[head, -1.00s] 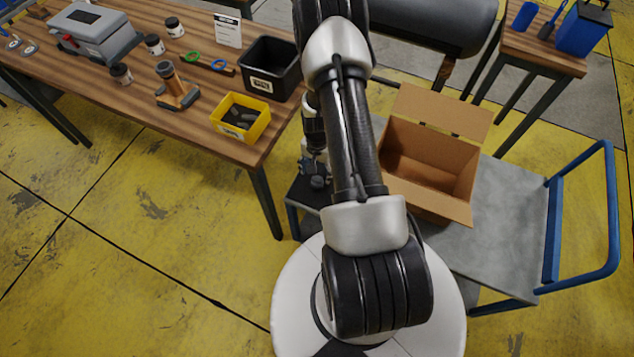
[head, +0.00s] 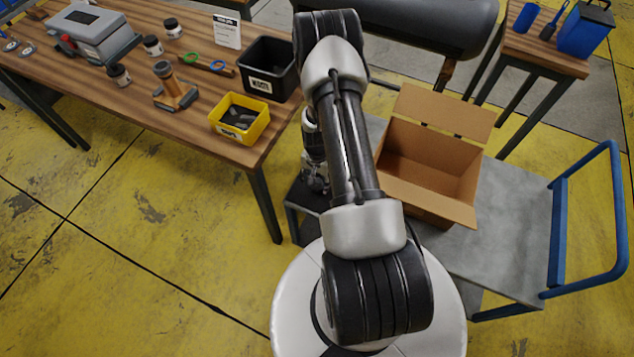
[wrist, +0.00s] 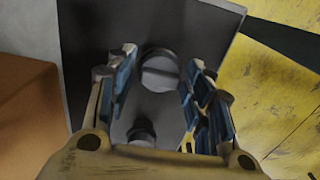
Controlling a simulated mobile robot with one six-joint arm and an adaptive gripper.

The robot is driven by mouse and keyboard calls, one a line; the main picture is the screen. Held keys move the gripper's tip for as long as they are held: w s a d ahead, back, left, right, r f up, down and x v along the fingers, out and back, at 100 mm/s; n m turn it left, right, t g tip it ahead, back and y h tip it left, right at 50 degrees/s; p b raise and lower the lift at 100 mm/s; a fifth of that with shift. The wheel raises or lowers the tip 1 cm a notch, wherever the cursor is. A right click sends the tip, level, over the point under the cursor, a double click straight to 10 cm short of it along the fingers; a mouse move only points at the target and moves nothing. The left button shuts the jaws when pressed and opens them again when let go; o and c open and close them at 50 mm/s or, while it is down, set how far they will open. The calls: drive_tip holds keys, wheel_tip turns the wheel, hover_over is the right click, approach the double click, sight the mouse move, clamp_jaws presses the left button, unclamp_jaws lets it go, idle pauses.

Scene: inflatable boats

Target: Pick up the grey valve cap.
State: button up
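A grey round cap (wrist: 158,72) with a raised bar across its top lies on a dark grey surface (wrist: 215,35) in the wrist view. It appears between and beyond the fingertips. A smaller dark knob-like piece (wrist: 142,130) stands nearer my gripper's palm. My gripper (wrist: 158,85) is open, with blue-padded fingers on either side of the cap; I see no contact. In the head view my gripper (head: 316,182) is low over the dark platform (head: 308,198) at the trolley's left end, and the cap cannot be made out there.
An open cardboard box (head: 430,165) stands on the grey trolley (head: 500,225), close to the right of my arm. The wooden workbench (head: 215,145) on the left holds a yellow bin (head: 258,128), a black bin (head: 268,70) and tools. The trolley's right part is clear.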

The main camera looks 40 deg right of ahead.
drive_tip(key=c, duration=0.5)
